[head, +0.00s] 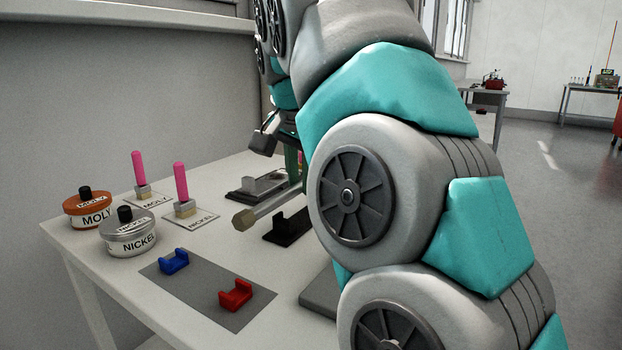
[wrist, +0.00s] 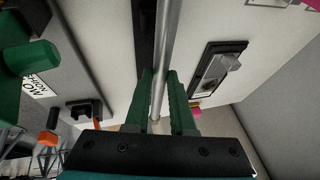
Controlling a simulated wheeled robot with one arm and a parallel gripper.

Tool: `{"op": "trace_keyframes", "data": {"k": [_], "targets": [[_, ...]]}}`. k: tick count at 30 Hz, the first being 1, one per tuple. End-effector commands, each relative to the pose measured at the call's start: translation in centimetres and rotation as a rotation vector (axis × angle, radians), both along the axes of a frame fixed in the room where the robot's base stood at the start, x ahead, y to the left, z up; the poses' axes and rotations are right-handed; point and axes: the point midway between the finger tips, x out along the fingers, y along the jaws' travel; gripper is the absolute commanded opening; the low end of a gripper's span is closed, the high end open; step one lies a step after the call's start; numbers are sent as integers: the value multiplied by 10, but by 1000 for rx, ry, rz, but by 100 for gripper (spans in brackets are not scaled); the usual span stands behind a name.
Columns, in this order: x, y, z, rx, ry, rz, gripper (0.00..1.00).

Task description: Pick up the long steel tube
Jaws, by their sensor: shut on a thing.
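The long steel tube (head: 268,206) is a grey rod with a brass-coloured hex end, seen above the table beside a black cradle (head: 288,230). My arm hides its right part in the head view. In the wrist view the tube (wrist: 166,45) runs from the top edge down between my two green fingers. My gripper (wrist: 161,85) is shut on the tube. Its green fingers show only partly behind my arm in the head view. I cannot tell whether the tube still touches a cradle.
The table holds an orange MOLY tin (head: 88,208), a silver NICKEL tin (head: 128,234), two pink-handled brushes, and a grey mat (head: 200,300) with a blue holder (head: 174,262) and a red holder (head: 235,295). A wall stands behind the table.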

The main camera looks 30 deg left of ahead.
Motion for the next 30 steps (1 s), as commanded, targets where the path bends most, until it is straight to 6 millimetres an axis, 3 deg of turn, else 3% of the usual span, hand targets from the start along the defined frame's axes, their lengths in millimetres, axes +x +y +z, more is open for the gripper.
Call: {"op": "trace_keyframes", "data": {"k": [9,15,22,30], "targets": [[-69,5,-2,-1,-3,0,0],[-104,9,-1,1,-3,0,0],[-125,11,1,3,-2,0,0],[-130,11,1,3,-1,0,0]]}}
